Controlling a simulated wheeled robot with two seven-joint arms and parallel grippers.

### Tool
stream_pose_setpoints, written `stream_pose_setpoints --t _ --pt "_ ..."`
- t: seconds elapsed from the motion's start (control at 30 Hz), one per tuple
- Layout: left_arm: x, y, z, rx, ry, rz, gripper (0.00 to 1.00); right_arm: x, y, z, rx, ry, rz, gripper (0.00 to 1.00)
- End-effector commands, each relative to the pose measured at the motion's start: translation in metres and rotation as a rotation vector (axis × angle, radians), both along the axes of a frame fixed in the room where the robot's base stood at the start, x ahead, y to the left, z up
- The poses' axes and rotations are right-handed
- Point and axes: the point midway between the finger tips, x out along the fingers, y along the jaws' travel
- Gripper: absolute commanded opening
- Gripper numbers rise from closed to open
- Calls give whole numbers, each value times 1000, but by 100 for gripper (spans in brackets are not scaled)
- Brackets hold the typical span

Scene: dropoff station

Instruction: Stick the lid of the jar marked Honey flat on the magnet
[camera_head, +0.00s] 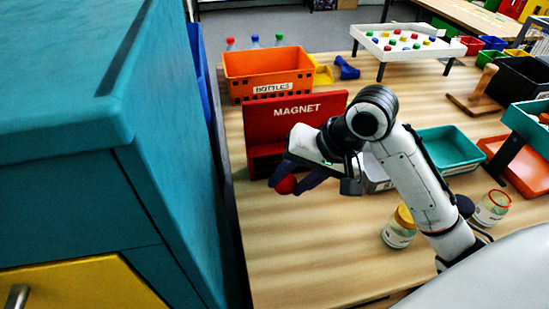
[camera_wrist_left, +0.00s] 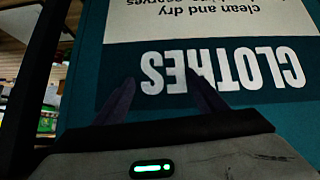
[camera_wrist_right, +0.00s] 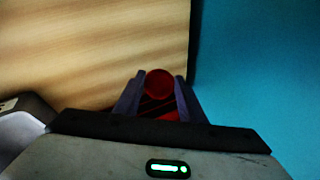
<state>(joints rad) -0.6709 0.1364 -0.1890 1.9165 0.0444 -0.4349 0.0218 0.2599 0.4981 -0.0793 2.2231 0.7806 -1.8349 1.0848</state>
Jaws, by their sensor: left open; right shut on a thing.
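My right gripper (camera_head: 298,183) is shut on a round red lid (camera_head: 286,186), held low in front of the red board marked MAGNET (camera_head: 325,107). In the right wrist view the red lid (camera_wrist_right: 159,83) sits between the fingertips. I cannot tell whether it touches the board. A jar with a yellow lid (camera_head: 398,232) and a jar with a red rim (camera_head: 491,208) stand on the table at the right; their labels are too small to read. My left gripper (camera_wrist_left: 160,85) is open and empty, in front of a teal surface marked CLOTHES (camera_wrist_left: 225,70).
A large teal cabinet (camera_head: 70,190) stands close at the left of the table. An orange crate marked BOTTLES (camera_head: 268,72) is behind the board. A teal tray (camera_head: 450,150) lies right of my right arm. The table's front left is clear.

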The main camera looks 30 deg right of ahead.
Motion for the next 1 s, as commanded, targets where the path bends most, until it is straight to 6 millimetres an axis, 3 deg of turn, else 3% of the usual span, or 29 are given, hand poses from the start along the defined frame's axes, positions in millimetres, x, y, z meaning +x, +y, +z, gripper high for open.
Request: stream_pose_setpoints --t 0.33,0.8,1.0 --pt "-15 0 -10 2 34 0 65 13 -3 -11 0 2 -1 13" --pt "-13 -1 -9 1 29 -1 65 38 -10 -30 0 1 0 13" --pt "-8 -1 -6 0 19 -1 65 52 -13 -30 0 -2 1 13"
